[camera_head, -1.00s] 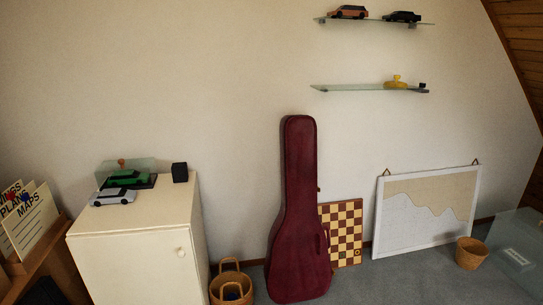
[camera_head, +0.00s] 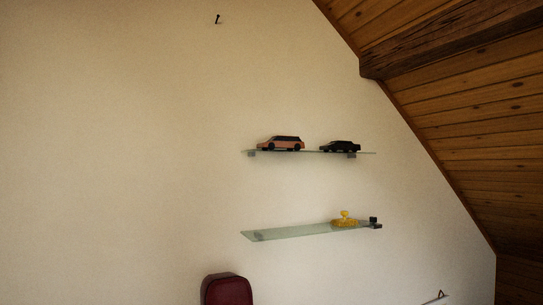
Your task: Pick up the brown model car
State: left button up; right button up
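A brown-orange model car (camera_head: 281,143) with a dark roof and dark wheels stands on the left part of the upper glass shelf (camera_head: 310,153) on the wall. A black model car (camera_head: 340,146) stands to its right on the same shelf, with a gap between them. Neither of my grippers shows in the head view.
A lower glass shelf (camera_head: 285,233) holds a yellow object (camera_head: 345,220) and a small black block (camera_head: 373,220). The top of a dark red case (camera_head: 227,290) rises below. A sloped wooden ceiling with a beam (camera_head: 450,55) closes in at the right. The wall left of the shelves is bare except for a hook (camera_head: 217,19).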

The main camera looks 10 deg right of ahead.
aim_at(290, 144)
jog(key=i+l+u, duration=0.25)
jog(key=i+l, duration=0.15)
jog(key=l, duration=0.2)
jog(key=i+l+u, duration=0.1)
jog(key=l, duration=0.25)
jog(key=i+l+u, duration=0.15)
jog(key=i+l, duration=0.1)
jog(key=l, duration=0.1)
